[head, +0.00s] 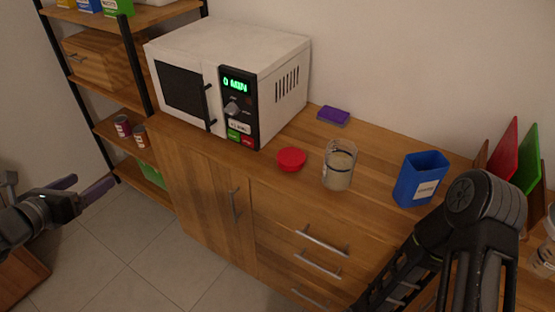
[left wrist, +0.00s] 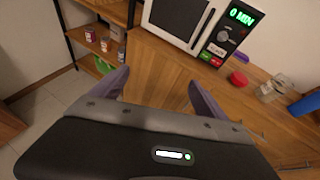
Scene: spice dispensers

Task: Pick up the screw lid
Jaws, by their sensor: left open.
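The red screw lid (head: 291,158) lies flat on the wooden counter, in front of the microwave and just left of an open glass jar (head: 339,167). The jar stands upright with pale contents. The lid also shows in the left wrist view (left wrist: 239,79), right of the fingers, with the jar (left wrist: 269,91) beyond it. My left gripper (head: 84,187) is open and empty, off to the left in front of the shelf and well away from the lid. My right arm comes in at the lower right of the head view; its gripper is not seen.
A white microwave (head: 220,75) stands behind and left of the lid. A purple sponge-like block (head: 333,115) lies at the back, and a blue container (head: 420,180) stands right of the jar. A shelf with cans (head: 123,127) is at left.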

